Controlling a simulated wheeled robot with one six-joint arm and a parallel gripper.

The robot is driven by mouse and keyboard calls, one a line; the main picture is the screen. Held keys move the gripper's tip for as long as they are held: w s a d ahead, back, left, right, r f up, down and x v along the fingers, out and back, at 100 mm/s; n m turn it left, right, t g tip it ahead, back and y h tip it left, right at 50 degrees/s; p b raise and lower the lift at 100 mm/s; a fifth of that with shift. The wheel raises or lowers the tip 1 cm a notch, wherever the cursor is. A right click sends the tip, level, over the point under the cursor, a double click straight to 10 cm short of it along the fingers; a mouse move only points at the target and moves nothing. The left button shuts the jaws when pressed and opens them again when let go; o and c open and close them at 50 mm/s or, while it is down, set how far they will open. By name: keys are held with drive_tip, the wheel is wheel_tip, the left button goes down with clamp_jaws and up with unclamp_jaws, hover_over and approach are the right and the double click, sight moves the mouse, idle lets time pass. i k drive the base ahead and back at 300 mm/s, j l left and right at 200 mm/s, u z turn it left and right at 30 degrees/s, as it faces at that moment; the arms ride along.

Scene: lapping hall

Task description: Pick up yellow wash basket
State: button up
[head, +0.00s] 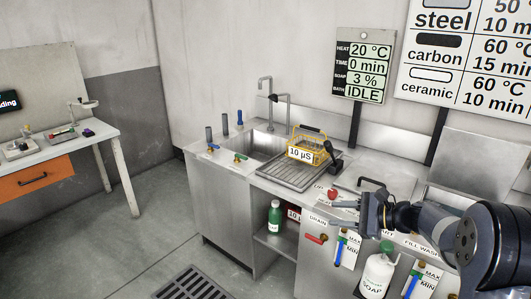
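The yellow wash basket (322,144) is a small wire basket with a dark handle on top. It stands upright on the ribbed draining board right of the sink, with a white "10 µS" label in front of part of it. My gripper (337,213) is at the lower right, in front of the counter and apart from the basket. Its fingers point left, spread apart, with nothing seen between them.
A sink (258,145) with a tall tap lies left of the basket. A dark object (332,153) stands close at the basket's right. A red knob (332,194) is near my gripper. A white soap bottle (377,275) stands below. Floor is free at left.

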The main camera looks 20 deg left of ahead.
sight(303, 155)
drive_tip(key=i+j+u, duration=0.2)
drive_tip(key=u, duration=0.15)
drive_tip(key=i+j+u, duration=0.1)
drive_tip(key=i+u, duration=0.55)
drive_tip(key=i+j+z, duration=0.2)
drive_tip(key=i, duration=0.25)
drive_tip(key=i+z, duration=0.25)
drive_tip(key=i, duration=0.2)
drive_tip(key=i+j+z, duration=0.2)
drive_tip(key=i, duration=0.2)
drive_tip(key=z, duration=1.05)
